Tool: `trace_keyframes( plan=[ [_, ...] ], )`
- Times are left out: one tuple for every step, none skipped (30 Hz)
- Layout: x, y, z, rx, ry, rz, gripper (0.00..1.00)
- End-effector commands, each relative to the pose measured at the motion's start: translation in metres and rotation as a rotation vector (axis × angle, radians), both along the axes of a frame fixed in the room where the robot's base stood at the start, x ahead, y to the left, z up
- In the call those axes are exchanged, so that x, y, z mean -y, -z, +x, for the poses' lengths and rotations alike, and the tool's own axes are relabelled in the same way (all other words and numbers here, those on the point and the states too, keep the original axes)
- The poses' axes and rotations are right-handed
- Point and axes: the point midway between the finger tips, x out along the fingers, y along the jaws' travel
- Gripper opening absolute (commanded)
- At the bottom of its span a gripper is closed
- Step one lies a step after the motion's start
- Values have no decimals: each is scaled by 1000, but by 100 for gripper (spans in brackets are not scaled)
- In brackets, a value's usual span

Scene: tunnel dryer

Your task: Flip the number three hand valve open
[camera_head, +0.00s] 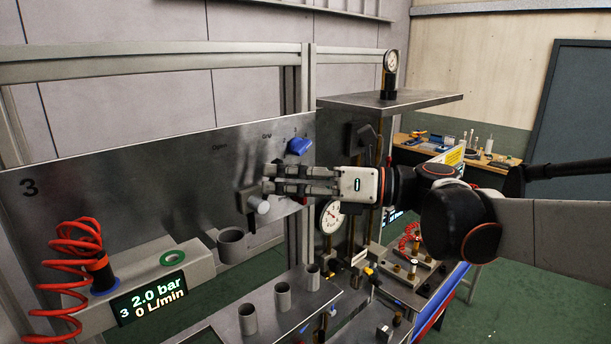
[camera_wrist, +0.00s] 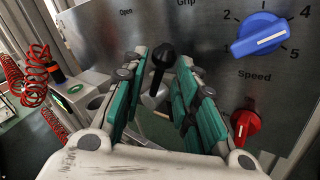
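The number three panel (camera_head: 130,175) is a grey metal plate with a large "3" and the words "Open" and "Grip". The hand valve (camera_head: 262,206) sits low on it and is partly hidden by my fingers in the head view. In the wrist view its black-knobbed lever (camera_wrist: 163,57) stands up from a silver body, below and between the two words. My gripper (camera_head: 268,180) reaches in from the right. In the wrist view my gripper (camera_wrist: 163,85) is open, with green-padded fingers on either side of the lever and gaps visible on both sides.
A blue speed knob (camera_wrist: 258,35) and a red knob (camera_wrist: 246,125) are right of my fingers. A red coiled hose (camera_head: 75,262) and a display (camera_head: 150,297) reading 2.0 bar, 0 L/min are at lower left. A round gauge (camera_head: 332,217) stands behind my gripper.

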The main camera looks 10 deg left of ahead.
Motion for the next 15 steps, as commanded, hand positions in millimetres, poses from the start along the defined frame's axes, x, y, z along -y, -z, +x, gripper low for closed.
trace_keyframes(
  plan=[
    [-3,0,0,0,-1,0,28],
    [-4,0,0,0,-1,0,28],
    [-4,0,0,0,-1,0,28],
    [-5,0,0,0,-1,0,28],
    [-5,0,0,0,-1,0,28],
    [-5,0,0,0,-1,0,28],
    [-5,0,0,0,0,0,28],
    [-5,0,0,0,0,0,28],
    [-5,0,0,0,0,0,28],
    [-5,0,0,0,0,0,28],
    [-5,0,0,0,0,0,26],
    [-5,0,0,0,0,0,17],
    [-5,0,0,0,0,0,10],
    [-5,0,0,0,0,0,3],
    [-5,0,0,0,0,0,0]
  ],
)
